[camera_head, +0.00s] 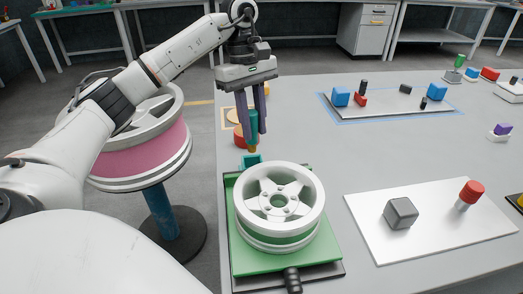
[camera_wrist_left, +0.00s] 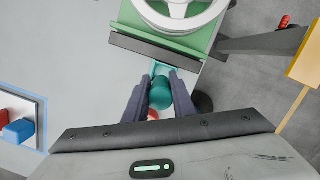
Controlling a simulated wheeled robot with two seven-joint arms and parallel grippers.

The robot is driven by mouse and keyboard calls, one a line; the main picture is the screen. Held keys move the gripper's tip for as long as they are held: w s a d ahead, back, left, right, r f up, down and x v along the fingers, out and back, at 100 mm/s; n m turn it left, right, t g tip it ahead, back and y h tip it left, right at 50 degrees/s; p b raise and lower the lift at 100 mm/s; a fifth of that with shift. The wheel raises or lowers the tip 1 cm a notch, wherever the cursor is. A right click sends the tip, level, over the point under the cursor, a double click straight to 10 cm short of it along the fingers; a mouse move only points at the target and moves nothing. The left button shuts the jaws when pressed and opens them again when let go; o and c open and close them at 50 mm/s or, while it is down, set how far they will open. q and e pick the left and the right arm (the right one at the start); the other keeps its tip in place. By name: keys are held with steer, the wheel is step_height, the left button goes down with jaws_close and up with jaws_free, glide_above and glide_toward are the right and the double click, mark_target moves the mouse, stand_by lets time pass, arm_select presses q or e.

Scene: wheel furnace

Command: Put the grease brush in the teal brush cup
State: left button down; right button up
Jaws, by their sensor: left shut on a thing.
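The brush hangs about upright, just above and behind the teal brush cup (camera_head: 250,160). The cup sits at the back edge of the green wheel plate. In the left wrist view the teal brush (camera_wrist_left: 160,93) is between the fingers, and part of the teal cup (camera_wrist_left: 158,68) shows beyond it. The fingers and brush hide some of the cup. My right gripper is out of view.
A silver wheel (camera_head: 279,200) lies on the green plate (camera_head: 245,255) in front of the cup. A red round thing (camera_head: 238,136) stands behind the fingers. A pink-banded wheel (camera_head: 140,150) is on a stand at left. A white board (camera_head: 365,225) lies right; the table between is clear.

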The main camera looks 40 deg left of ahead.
mark_target(253, 143)
arm_select(q)
steer(key=f, duration=0.2)
steer(key=shift+s+f, duration=0.2)
steer(key=shift+f, duration=0.2)
steer(key=shift+w+f, duration=0.1)
steer(key=shift+f, duration=1.95)
steer(key=shift+f, duration=0.2)
steer(key=c, duration=1.5)
jaws_free()
steer(key=shift+r, duration=0.1)
steer(key=r, duration=0.4)
steer(key=a+r+p, duration=0.1)
steer(key=r, duration=0.3)
steer(key=a+r, duration=0.1)
steer(key=r, duration=0.3)
steer(key=shift+w, duration=0.2)
